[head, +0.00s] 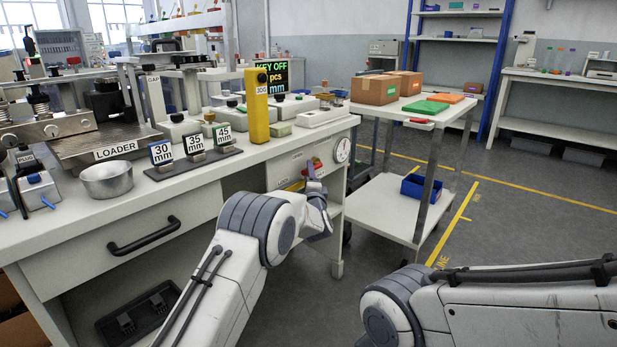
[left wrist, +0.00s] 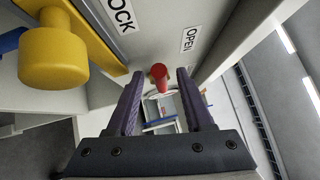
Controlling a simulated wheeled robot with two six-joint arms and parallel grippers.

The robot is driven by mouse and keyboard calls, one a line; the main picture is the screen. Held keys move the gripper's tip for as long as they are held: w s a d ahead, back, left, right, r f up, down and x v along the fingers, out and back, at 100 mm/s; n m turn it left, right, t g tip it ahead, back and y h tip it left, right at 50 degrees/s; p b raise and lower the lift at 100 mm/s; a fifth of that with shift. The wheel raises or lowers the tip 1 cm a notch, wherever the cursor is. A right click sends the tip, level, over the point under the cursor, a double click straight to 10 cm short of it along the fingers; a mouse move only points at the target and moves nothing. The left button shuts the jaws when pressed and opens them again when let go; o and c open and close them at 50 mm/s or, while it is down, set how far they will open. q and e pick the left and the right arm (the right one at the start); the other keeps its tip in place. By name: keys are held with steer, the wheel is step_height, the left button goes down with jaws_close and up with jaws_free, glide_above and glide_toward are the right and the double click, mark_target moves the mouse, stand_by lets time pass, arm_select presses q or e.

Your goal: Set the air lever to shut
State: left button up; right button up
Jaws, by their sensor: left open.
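A red knob (left wrist: 158,72), seemingly on the air lever, stands out from the pale front panel (head: 285,172) of the bench, beside a label reading OPEN (left wrist: 190,40). Red also shows on that panel in the head view (head: 318,161). My left gripper (head: 312,178) is at the panel, its jaws apart. In the left wrist view its two purple fingers (left wrist: 160,85) point at the panel, with the red knob seen between their tips. I cannot tell whether they touch it. My right gripper is out of view; only its arm shows.
A yellow knob (left wrist: 52,58) on a yellow bar sits left of the fingers, near a partly hidden label ending in OCK (left wrist: 121,14). A round gauge (head: 342,150) is right of the panel. A trolley (head: 385,208) with boxes stands right of the bench.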

arm_select(q)
jaws_close()
stand_by(1.5)
